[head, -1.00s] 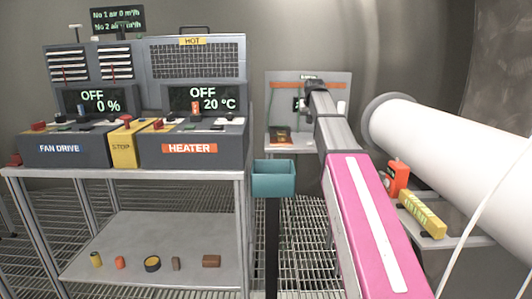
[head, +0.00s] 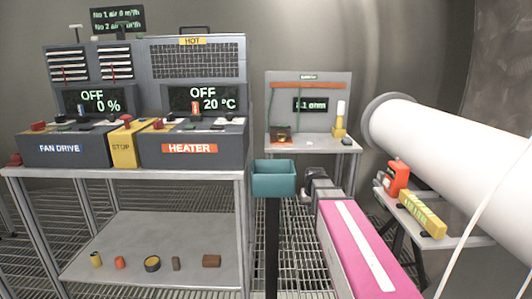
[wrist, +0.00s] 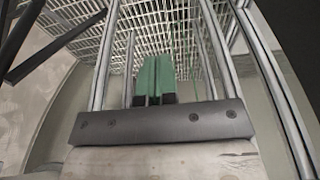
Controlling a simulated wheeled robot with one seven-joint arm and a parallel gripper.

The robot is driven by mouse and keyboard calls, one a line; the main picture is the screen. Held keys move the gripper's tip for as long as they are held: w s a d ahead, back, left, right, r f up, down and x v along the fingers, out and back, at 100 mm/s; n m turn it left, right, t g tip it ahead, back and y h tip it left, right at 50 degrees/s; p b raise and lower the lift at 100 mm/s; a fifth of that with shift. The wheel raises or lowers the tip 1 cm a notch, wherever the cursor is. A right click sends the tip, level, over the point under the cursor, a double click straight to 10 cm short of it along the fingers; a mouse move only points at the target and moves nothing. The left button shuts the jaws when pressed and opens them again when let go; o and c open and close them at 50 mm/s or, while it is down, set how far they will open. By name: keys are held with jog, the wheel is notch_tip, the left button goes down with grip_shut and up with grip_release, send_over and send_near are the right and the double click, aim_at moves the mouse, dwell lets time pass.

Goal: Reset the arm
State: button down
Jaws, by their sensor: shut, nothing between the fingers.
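My arm shows in the head view with its pink link (head: 365,250) at the lower right. Its grey forward part ends in a dark piece just right of the teal bin (head: 273,181). I cannot make out the fingers there. In the wrist view my gripper (wrist: 155,80) shows as two green fingers side by side, shut, with nothing between them. Behind the fingers is grated floor (wrist: 165,30).
The fan and heater console (head: 190,150) stands on a bench at left, reading OFF. A back bench carries a panel (head: 310,100) with a small display. A white pipe (head: 450,145) and a side table with an orange device (head: 397,176) and yellow block (head: 422,213) are at right.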

jog(key=s+f+g, duration=0.2)
jog(key=s+f, duration=1.1)
jog(key=s, duration=0.4)
jog(key=shift+s+g, duration=0.15)
jog(key=shift+g, duration=0.15)
